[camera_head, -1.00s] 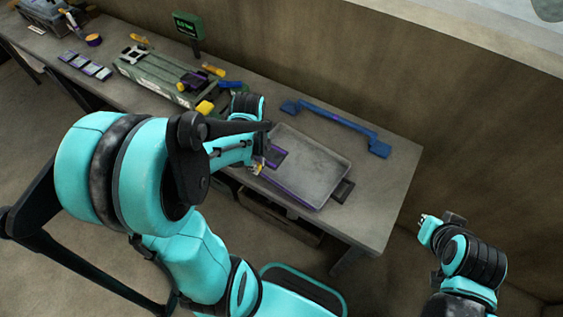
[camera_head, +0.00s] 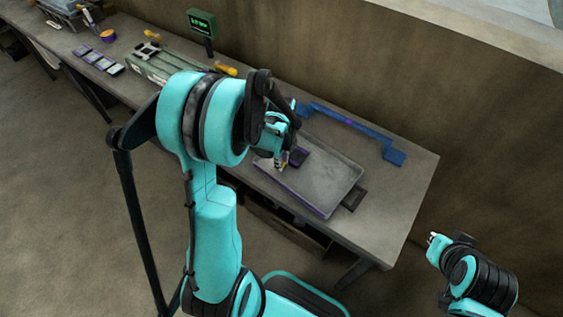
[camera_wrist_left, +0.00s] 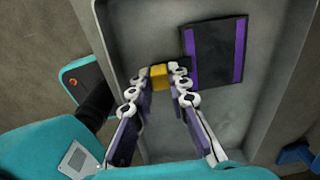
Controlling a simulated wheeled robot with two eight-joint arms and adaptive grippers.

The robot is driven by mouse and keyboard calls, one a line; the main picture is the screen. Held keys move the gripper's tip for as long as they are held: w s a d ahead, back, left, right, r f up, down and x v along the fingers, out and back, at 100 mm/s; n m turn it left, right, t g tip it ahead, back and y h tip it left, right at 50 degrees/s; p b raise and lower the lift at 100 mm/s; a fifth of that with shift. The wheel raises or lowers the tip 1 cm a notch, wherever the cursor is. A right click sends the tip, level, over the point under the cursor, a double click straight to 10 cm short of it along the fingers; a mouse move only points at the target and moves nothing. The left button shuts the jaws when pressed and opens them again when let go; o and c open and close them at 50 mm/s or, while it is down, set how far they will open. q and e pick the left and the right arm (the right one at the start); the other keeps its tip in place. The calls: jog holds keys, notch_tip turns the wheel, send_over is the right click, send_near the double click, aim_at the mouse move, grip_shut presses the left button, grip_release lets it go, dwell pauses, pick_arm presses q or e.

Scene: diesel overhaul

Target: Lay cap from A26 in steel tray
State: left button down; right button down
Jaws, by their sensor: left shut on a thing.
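The steel tray (camera_head: 330,180) is a shallow grey pan on the bench; its floor also shows in the wrist view (camera_wrist_left: 165,28). My left gripper (camera_head: 279,164) is over the tray's left part, pointing down. In the wrist view its fingertips (camera_wrist_left: 160,72) are closed on a small yellow piece (camera_wrist_left: 159,82), mostly hidden between the fingers; I cannot tell whether it touches the tray floor. A dark flat piece with purple edge stripes (camera_wrist_left: 214,52) lies in the tray beside the fingertips. My right gripper (camera_head: 434,239) is off the bench at the right; its jaw state is unclear.
A blue bracket-like bar (camera_head: 345,122) lies behind the tray. A green-grey block (camera_head: 150,68) stands left, partly hidden by my arm. A small green-screen display (camera_head: 202,23) stands at the back. Several small cards (camera_head: 98,61) lie far left. The bench's right end is clear.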

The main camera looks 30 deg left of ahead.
pick_arm(q)
jog(key=shift+f, duration=0.15)
jog(key=c, duration=1.5)
grip_release()
jog(key=shift+o, duration=0.2)
jog(key=shift+r, duration=0.3)
notch_tip(320, 180, up, 11)
jog(key=p, duration=0.4)
jog(key=s+d+r+n+t, duration=0.7)
jog(key=s+d+r+n, duration=0.2)
jog(key=n, duration=0.9)
jog(key=shift+s+d+r+n, duration=0.25)
jog(key=shift+s+d+n, duration=0.15)
jog(key=shift+s+d, duration=0.4)
